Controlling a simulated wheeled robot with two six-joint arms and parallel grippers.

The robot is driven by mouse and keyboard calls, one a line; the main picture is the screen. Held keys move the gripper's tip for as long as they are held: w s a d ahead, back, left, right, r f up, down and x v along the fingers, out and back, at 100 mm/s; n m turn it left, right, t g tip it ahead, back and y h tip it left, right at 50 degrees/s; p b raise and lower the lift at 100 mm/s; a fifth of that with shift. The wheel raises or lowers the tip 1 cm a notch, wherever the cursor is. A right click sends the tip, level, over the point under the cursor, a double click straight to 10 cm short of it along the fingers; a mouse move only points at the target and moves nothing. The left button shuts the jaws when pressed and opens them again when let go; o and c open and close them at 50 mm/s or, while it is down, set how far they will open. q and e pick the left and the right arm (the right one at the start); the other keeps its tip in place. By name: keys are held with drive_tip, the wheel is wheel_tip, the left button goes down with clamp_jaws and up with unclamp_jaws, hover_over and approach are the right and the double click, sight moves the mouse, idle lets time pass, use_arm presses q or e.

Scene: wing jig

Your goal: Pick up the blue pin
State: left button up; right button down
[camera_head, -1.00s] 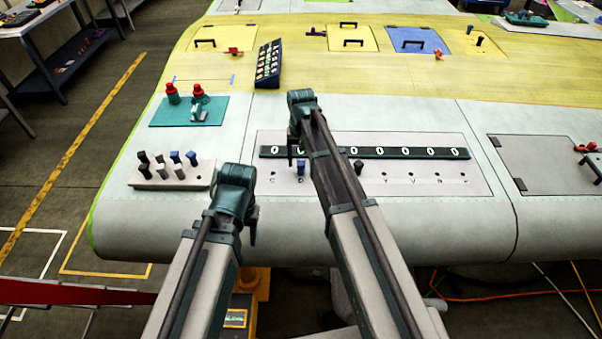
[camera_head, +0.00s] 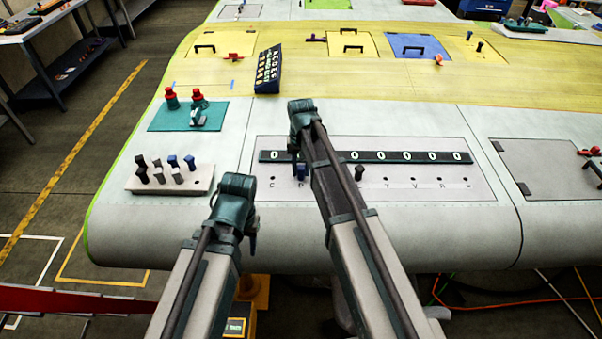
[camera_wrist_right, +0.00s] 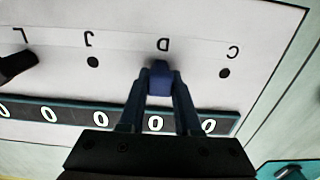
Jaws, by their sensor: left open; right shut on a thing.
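A blue pin (camera_head: 301,172) stands at the hole marked D in the grey panel (camera_head: 420,150) on the wing. My right gripper (camera_head: 297,160) is over it, partly hidden by its own arm in the head view. In the right wrist view the gripper's two fingers (camera_wrist_right: 159,82) are closed on the top of the blue pin (camera_wrist_right: 160,77). Whether the pin is still seated in the hole cannot be told. My left gripper (camera_head: 252,232) is open and empty at the wing's front edge, left of the panel.
A light block (camera_head: 200,185) with several black, grey and blue pins lies left of the panel. A black pin (camera_wrist_right: 18,65) stands by L. A teal plate (camera_head: 180,122) with red-topped parts lies behind.

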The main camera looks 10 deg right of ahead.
sight(301, 166)
drive_tip(key=shift+r, duration=0.1)
drive_tip(key=shift+r+p, duration=0.5)
drive_tip(key=shift+p, duration=0.15)
wheel_tip(301, 166, up, 3)
drive_tip(key=p, duration=0.3)
drive_tip(key=w+a, duration=0.2)
drive_tip(key=a, duration=0.2)
drive_tip(key=w+a, duration=0.2)
drive_tip(key=a, duration=0.2)
drive_tip(key=w+a, duration=0.2)
drive_tip(key=a, duration=0.3)
drive_tip(key=shift+w+r+p, duration=0.3)
drive_tip(key=shift+w+a+r, duration=0.1)
drive_tip(key=shift+w+a, duration=0.15)
drive_tip(key=shift+a, duration=0.45)
